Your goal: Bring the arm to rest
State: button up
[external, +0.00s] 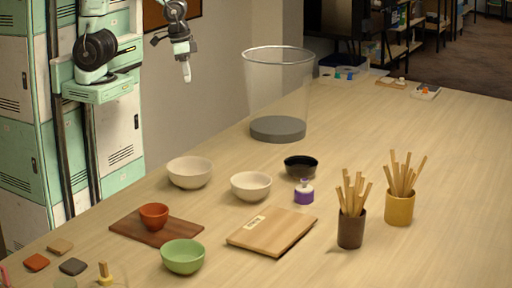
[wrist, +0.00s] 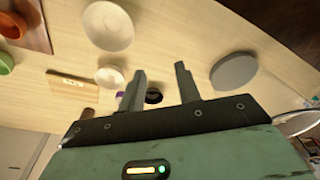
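My gripper (external: 186,76) hangs in the air at the upper left of the external view, fingers pointing down, beyond the table's far left edge and above the bowls. In the wrist view its two fingers (wrist: 161,84) stand apart with nothing between them. My arm is raised, clear of everything on the table (external: 420,135). Part of the arm is cut off by the top of the external view.
A tall clear bin (external: 280,85) with a grey base stands right of my gripper. Below are cream bowls (external: 190,172), a black bowl (external: 301,167), a wooden board (external: 272,230), a green bowl (external: 183,256) and stick-filled cups (external: 399,208). The table's right side is clear.

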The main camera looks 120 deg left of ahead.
jog(key=s+a+r+g, duration=0.1)
jog(key=s+a+r, duration=0.1)
jog(key=s, duration=0.5)
jog(key=shift+r+n+h, duration=0.3)
jog(key=shift+r, duration=0.25)
jog(key=shift+s+f, duration=0.1)
